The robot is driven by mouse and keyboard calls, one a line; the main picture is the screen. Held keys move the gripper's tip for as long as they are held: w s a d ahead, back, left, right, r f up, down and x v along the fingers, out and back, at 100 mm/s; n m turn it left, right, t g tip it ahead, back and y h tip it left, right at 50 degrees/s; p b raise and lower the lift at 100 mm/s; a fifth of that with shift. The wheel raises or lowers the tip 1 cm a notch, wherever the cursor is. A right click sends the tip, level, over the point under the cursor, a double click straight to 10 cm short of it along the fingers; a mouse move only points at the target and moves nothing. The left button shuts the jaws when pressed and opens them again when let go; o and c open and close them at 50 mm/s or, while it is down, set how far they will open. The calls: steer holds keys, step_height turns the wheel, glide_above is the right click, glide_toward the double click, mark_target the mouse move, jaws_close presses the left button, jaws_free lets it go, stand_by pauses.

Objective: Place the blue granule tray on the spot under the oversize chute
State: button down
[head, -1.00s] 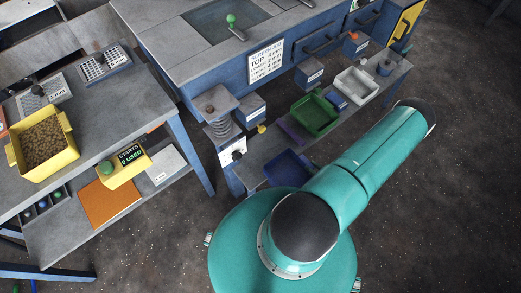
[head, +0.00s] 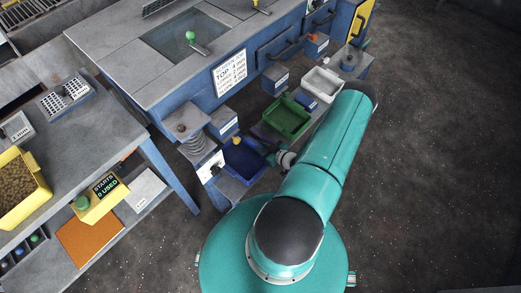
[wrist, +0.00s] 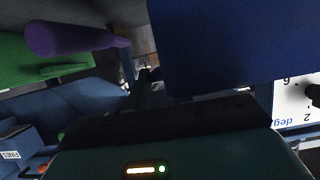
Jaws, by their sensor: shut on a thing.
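The blue granule tray (head: 243,162) is at the near left end of the low shelf, just below a chute box (head: 222,123) with a yellow piece under it. I cannot read the box's label or tell whether the tray rests or hangs. My gripper (head: 270,158) is shut on the tray's right side, and the arm partly covers that area. In the wrist view the tray (wrist: 225,45) fills the upper right as a dark blue face. The fingertips are too dark there to make out. Any spot beneath the tray is hidden.
A green tray (head: 287,118) sits beside it on the shelf, with a white tray (head: 322,82) beyond. A purple rod-like thing (wrist: 75,38) is near in the wrist view. A spring post (head: 190,130) and a dial panel (head: 209,166) stand left of the blue tray.

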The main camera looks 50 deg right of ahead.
steer(key=shift+w, duration=0.7)
step_height(320, 180, down, 3)
steer(key=shift+r, duration=0.2)
steer(key=shift+f, duration=0.4)
steer(key=c, duration=1.2)
jaws_free()
steer(key=shift+f, duration=0.1)
steer(key=shift+c, duration=0.2)
